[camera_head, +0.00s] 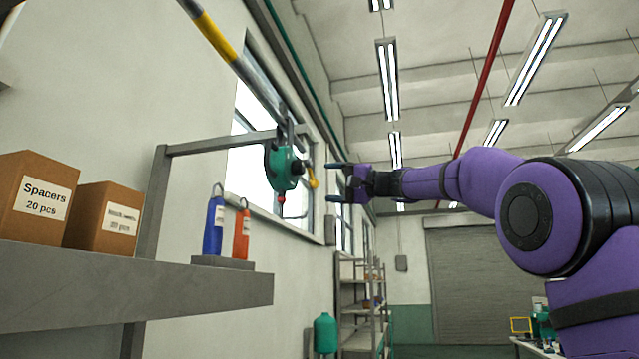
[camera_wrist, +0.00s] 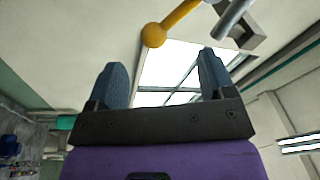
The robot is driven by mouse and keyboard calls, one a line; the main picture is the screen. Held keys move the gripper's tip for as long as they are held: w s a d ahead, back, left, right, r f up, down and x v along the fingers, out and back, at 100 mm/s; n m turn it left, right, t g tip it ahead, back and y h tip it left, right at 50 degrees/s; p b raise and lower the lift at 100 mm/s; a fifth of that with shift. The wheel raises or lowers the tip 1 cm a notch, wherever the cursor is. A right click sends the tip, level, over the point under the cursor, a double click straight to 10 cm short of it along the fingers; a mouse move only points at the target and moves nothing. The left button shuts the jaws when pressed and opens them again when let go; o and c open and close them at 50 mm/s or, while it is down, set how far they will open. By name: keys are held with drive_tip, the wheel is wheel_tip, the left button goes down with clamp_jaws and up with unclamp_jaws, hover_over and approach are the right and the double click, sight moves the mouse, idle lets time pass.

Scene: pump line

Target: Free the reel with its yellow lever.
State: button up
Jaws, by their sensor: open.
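The green reel (camera_head: 283,168) hangs from a grey bracket arm high beside the wall. Its yellow lever (camera_head: 313,177) sticks out on the reel's right side, toward my gripper. In the wrist view the lever's round yellow knob (camera_wrist: 154,36) and shaft show above and between my fingertips. My gripper (camera_head: 337,182) is open and empty, just right of the lever and apart from it. It also shows in the wrist view (camera_wrist: 163,85), fingers spread. A small red part (camera_head: 281,199) hangs below the reel. The reel's body is not clearly seen in the wrist view.
A grey shelf (camera_head: 200,290) at the left holds two cardboard boxes (camera_head: 40,198) and a blue (camera_head: 213,226) and a red tool-like item (camera_head: 241,236). Space right of the reel around my arm looks free.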

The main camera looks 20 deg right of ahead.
drive_tip(key=v, duration=0.5)
drive_tip(key=shift+s+d, duration=0.25)
drive_tip(key=s+a+f+g+h, duration=0.1)
drive_tip(key=s+a+f+h, duration=0.2)
drive_tip(key=f, duration=0.4)
drive_tip(key=s+a+f+g+h, duration=0.1)
drive_tip(key=s+a+f+g, duration=0.1)
drive_tip(key=s+f, duration=0.35)
drive_tip(key=s+a+f+g+h, duration=0.1)
drive_tip(key=s+a+f+h, duration=0.25)
drive_tip(key=f, duration=0.45)
drive_tip(key=s+d+f+n+g+h, duration=0.1)
drive_tip(key=s+d+f+g+h, duration=0.1)
drive_tip(key=s+f, duration=0.9)
drive_tip(key=s+d+f+n+g+h, duration=0.2)
drive_tip(key=s+f+h, duration=0.3)
drive_tip(key=s+f, duration=0.6)
wheel_tip(320, 180, down, 5)
drive_tip(key=shift+s+d+r, duration=0.1)
drive_tip(key=shift+s+d, duration=0.1)
drive_tip(key=shift+d, duration=0.15)
